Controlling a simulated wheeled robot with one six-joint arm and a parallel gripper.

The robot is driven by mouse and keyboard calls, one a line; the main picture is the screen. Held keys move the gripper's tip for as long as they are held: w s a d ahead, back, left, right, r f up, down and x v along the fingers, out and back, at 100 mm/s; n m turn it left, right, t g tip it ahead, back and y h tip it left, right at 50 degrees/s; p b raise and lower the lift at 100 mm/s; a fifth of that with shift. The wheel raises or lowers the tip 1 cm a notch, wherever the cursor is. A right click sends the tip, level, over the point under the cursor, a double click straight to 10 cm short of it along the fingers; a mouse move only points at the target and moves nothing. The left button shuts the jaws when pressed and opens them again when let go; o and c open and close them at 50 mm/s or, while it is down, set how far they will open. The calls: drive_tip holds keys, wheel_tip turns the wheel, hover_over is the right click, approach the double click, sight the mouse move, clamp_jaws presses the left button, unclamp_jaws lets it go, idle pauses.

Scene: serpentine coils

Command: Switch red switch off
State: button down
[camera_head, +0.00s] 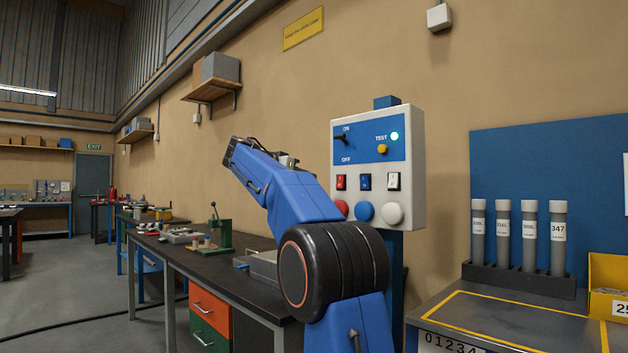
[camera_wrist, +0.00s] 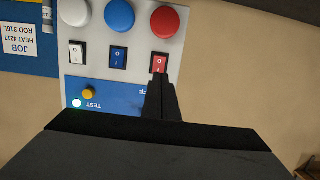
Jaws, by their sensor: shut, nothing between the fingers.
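The red switch (camera_wrist: 159,63) is a small rocker in a black frame on a grey-white control box. It also shows in the head view (camera_head: 341,182), at the left of the row of rockers. In the wrist view the box appears upside down. My gripper (camera_wrist: 161,77) is shut and empty, its fingertips at the edge of the red switch and overlapping its end nearest the blue panel. I cannot tell whether they touch it. Which way the rocker is tilted is too small to tell. In the head view my arm hides most of my gripper.
Red (camera_wrist: 165,21), blue (camera_wrist: 119,14) and white (camera_wrist: 75,11) buttons line the box. An ON/OFF lever (camera_head: 345,137), yellow TEST button (camera_head: 382,149) and lit green lamp (camera_head: 394,136) sit above.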

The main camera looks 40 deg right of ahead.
sight(339, 188)
drive_tip(key=x, duration=1.2)
drive_tip(key=shift+d+f, duration=0.1)
drive_tip(key=shift+d, duration=0.05)
drive_tip(key=shift+d+f, duration=0.1)
drive_tip(key=shift+d+f+h, duration=0.15)
drive_tip(key=shift+h, duration=0.35)
drive_tip(key=shift+d+f+h, duration=0.15)
drive_tip(key=shift+f+h, duration=0.15)
drive_tip(key=shift+h, duration=0.6)
drive_tip(key=shift+f, duration=0.1)
drive_tip(key=shift+d+f, duration=0.1)
drive_tip(key=shift+d, duration=0.05)
